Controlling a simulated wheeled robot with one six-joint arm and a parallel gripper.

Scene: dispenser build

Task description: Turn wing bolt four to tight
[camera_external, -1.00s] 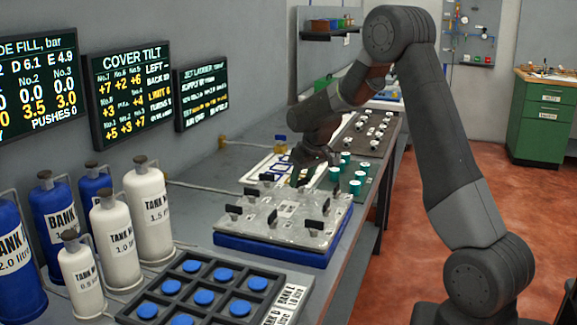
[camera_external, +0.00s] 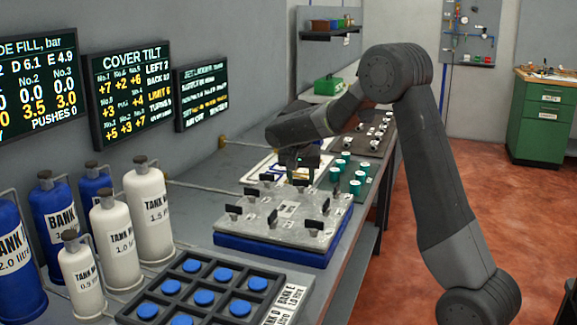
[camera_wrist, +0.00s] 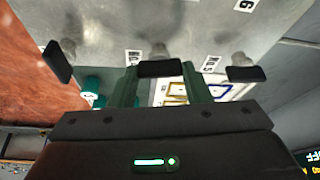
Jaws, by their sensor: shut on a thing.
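The grey cover plate (camera_external: 262,220) lies on a blue base (camera_external: 268,248) on the bench, with several black wing bolts standing on it. My gripper (camera_external: 303,172) is low over the plate's far edge in the external view. In the wrist view my gripper (camera_wrist: 162,82) is shut on a black wing bolt (camera_wrist: 160,69), one finger on each side. Another wing bolt (camera_wrist: 57,62) stands to its left and another (camera_wrist: 245,74) to its right, both clear of the fingers. Small number labels lie on the plate; the held bolt's number is not clearly readable.
Teal-and-white cylinders (camera_external: 355,187) stand right of the plate. A dark tray (camera_external: 360,135) with white parts is beyond. Tanks (camera_external: 148,215) and a black rack (camera_external: 190,292) of blue discs are nearer. The cover tilt board (camera_external: 131,90) hangs on the wall.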

